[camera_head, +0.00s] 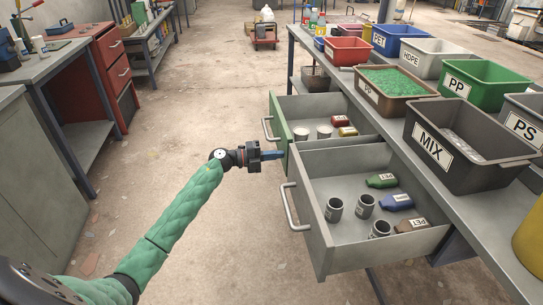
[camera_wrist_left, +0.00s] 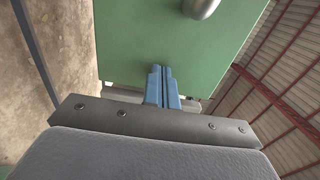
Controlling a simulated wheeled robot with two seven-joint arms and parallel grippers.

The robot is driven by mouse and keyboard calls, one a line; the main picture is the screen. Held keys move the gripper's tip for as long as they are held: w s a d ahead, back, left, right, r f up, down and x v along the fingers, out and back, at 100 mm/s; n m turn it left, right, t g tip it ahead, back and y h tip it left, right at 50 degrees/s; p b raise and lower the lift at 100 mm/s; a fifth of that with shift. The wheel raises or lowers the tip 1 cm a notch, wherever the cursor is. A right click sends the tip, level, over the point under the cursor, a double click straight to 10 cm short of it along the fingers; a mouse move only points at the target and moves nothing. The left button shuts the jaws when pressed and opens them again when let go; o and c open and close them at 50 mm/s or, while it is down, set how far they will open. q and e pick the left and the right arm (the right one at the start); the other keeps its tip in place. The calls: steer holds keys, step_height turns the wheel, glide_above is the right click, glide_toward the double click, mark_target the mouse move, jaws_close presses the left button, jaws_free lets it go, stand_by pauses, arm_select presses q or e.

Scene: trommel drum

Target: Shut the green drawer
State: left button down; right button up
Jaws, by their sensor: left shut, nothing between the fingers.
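The green drawer (camera_head: 277,122) stands pulled out from the workbench, the farther of two open drawers, with its grey handle (camera_head: 268,129) on the front. Pale cups and small containers lie inside it. My left gripper (camera_head: 280,154) is shut and empty, its blue fingertips at the near end of the green front. In the left wrist view the closed fingers (camera_wrist_left: 161,72) point at the green panel (camera_wrist_left: 140,35), below the handle (camera_wrist_left: 202,7). I cannot tell whether they touch it. My right gripper is not in view.
The nearer grey drawer (camera_head: 310,222) is also open, with its handle (camera_head: 292,208) sticking out and several cans and bottles inside. Labelled bins, including MIX (camera_head: 438,147), line the workbench top. The floor (camera_head: 195,120) left of the drawers is clear.

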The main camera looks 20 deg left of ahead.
arm_select(q)
steer(key=p+x, duration=0.3)
steer(key=x, duration=1.3)
steer(key=shift+w+d, duration=0.25)
steer(key=shift+d, duration=0.05)
steer(key=shift+w+d, duration=0.4)
steer(key=shift+d, duration=0.2)
